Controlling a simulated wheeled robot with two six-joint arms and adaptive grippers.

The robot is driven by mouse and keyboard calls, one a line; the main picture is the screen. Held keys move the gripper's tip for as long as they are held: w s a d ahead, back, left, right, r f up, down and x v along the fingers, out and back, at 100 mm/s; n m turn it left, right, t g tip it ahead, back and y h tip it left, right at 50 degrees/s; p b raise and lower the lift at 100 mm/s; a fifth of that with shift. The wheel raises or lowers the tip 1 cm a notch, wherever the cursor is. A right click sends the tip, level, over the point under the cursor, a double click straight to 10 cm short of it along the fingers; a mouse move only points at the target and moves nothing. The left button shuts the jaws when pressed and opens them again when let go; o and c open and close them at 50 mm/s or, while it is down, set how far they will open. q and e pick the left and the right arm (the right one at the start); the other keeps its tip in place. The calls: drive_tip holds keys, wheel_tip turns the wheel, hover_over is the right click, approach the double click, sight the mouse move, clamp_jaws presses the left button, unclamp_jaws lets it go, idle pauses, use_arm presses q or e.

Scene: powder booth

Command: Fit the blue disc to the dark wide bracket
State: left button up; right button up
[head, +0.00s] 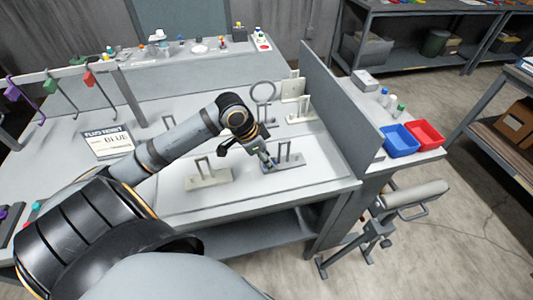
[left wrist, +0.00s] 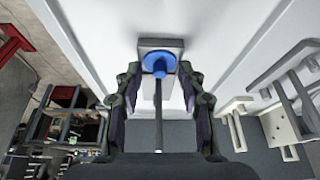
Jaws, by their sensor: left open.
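The dark wide bracket (head: 292,162) stands near the right end of the booth table, with upright posts on a flat base. My left gripper (head: 264,152) is over the left part of this bracket, pointing down. In the left wrist view the blue disc (left wrist: 158,64) is at a grey base plate (left wrist: 160,43), ahead of and between the open fingers (left wrist: 158,100). The fingers stand apart on both sides, and neither visibly touches the disc. A thin dark stem runs from the disc toward the camera. Whether the disc is seated cannot be told. My right gripper is not in view.
A pale bracket (head: 208,180) stands left of the dark one. An upright panel (head: 340,105) closes the table's right side. Paler fixtures (head: 300,112) stand behind.

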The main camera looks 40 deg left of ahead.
use_arm(q)
wheel_tip(320, 180, up, 10)
idle(0.5)
idle(0.6)
